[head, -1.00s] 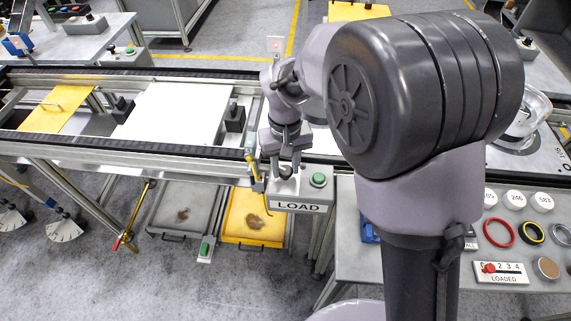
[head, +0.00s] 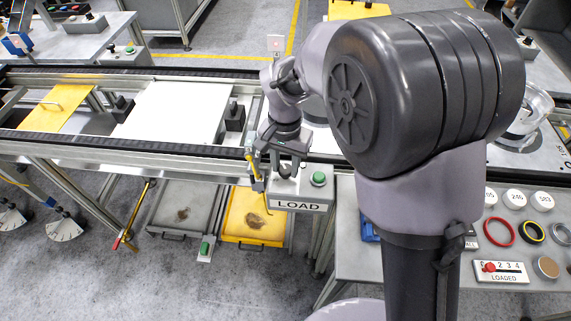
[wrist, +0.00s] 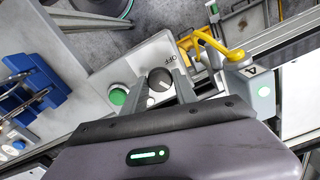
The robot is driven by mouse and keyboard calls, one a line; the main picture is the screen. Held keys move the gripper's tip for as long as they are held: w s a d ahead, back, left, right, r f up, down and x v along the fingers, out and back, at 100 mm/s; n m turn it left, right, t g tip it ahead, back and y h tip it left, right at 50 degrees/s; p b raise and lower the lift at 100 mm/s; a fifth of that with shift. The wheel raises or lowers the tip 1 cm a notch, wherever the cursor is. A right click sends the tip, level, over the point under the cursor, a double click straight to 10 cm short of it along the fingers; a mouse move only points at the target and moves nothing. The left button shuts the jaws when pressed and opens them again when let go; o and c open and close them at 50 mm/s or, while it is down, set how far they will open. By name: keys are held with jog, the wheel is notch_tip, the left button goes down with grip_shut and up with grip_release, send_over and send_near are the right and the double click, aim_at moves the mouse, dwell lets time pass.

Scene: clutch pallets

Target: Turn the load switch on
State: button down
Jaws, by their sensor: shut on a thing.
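The load switch is a black round knob (wrist: 160,80) on a light grey box (head: 301,201) labelled LOAD. The word OFF is beside the knob in the wrist view; which way the knob points is not clear. A green button (head: 318,179) sits on the same box and also shows in the wrist view (wrist: 118,95). My gripper (head: 286,168) is down at the left part of the box, its fingers (wrist: 167,82) shut on the knob. The fingers and wrist hide part of the knob.
A yellow bent bar (wrist: 215,45) stands close beside the box, near my fingers. The conveyor (head: 130,152) runs behind it. On the right, a grey table (head: 390,262) holds rings, discs and a LOADED counter (head: 501,272).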

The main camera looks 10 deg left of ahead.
aim_at(286, 169)
dwell(0.4)
jog(key=c, duration=1)
grip_release()
jog(key=shift+o, duration=0.2)
jog(key=shift+r, duration=0.1)
notch_tip(286, 169, up, 17)
jog(key=p, duration=0.6)
jog(key=shift+r, duration=0.15)
